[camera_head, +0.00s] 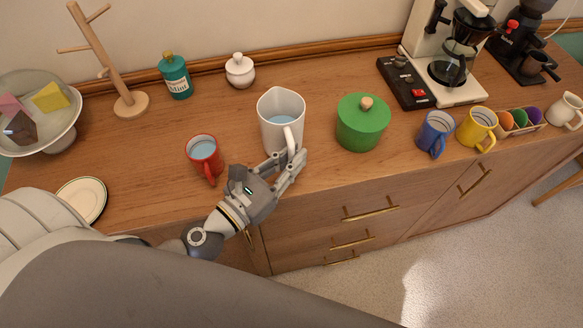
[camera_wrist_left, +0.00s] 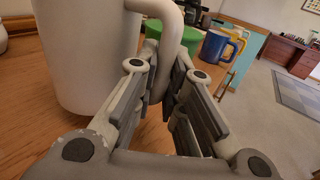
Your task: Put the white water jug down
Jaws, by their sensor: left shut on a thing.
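The white water jug (camera_head: 281,112) holds pale blue water and stands upright at the middle of the wooden counter. Its handle faces the front edge. My left gripper (camera_head: 287,160) is shut on the jug's handle. In the left wrist view the jug (camera_wrist_left: 85,55) fills the upper left, and its handle (camera_wrist_left: 168,50) runs down between the fingers of my left gripper (camera_wrist_left: 165,85). The jug's base looks to be at the counter's surface, but I cannot tell whether it bears weight there. My right gripper is not in view.
A red mug (camera_head: 204,155) with water stands left of the jug. A green lidded pot (camera_head: 361,124) stands to its right. Blue (camera_head: 434,132) and yellow (camera_head: 477,127) mugs stand farther right. A white lidded bowl (camera_head: 240,72) is behind. The counter (camera_head: 330,170) is bare near the jug.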

